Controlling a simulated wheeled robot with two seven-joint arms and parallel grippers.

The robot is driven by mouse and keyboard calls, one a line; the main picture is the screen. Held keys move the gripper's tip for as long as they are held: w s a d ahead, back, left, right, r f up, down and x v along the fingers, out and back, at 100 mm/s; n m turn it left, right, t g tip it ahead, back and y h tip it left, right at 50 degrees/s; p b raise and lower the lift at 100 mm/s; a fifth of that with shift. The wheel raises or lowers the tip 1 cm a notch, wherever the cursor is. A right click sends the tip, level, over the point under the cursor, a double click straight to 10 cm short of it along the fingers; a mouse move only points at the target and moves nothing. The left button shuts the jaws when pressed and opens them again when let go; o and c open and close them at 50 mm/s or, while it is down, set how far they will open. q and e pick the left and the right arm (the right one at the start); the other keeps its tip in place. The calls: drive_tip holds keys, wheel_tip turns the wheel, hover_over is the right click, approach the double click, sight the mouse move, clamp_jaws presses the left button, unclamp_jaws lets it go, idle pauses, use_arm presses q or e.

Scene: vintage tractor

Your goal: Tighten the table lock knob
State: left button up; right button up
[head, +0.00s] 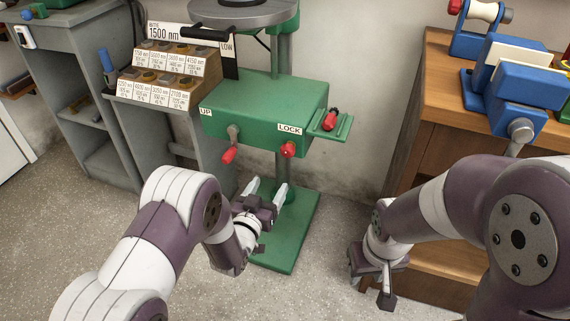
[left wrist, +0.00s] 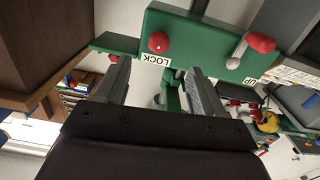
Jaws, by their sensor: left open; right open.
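The red lock knob (head: 288,149) sits on the front face of the green drill press table (head: 265,100), just below the LOCK label (head: 290,129). The knob also shows in the left wrist view (left wrist: 159,42), beside the upside-down LOCK label. My left gripper (head: 266,188) is open and empty, below and slightly left of the knob, with its fingers pointing up toward the table. In the left wrist view its two fingers (left wrist: 160,85) stand apart, and the knob is beyond them. My right gripper (head: 372,280) is open and empty, low at the right by the wooden bench.
A crank with a red handle (head: 229,154) hangs by the UP label, left of the knob. A red-handled piece (head: 330,120) is on the green side shelf. The green base (head: 285,235) stands on the floor. A wooden bench (head: 440,100) with a blue vise (head: 515,90) is at right.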

sight(286, 155)
use_arm(q)
drive_tip(key=b+x, duration=0.1)
drive_tip(key=x, duration=0.4)
drive_tip(key=b+x, duration=0.2)
drive_tip(key=x, duration=0.4)
drive_tip(key=shift+w+d+r, duration=0.1)
drive_tip(key=shift+w+r, duration=0.15)
drive_tip(key=shift+w, duration=0.1)
drive_tip(key=shift+w+d+r+b, duration=0.1)
drive_tip(key=shift+w+d+b, duration=0.15)
drive_tip(key=shift+w, duration=0.2)
drive_tip(key=c, duration=1.1)
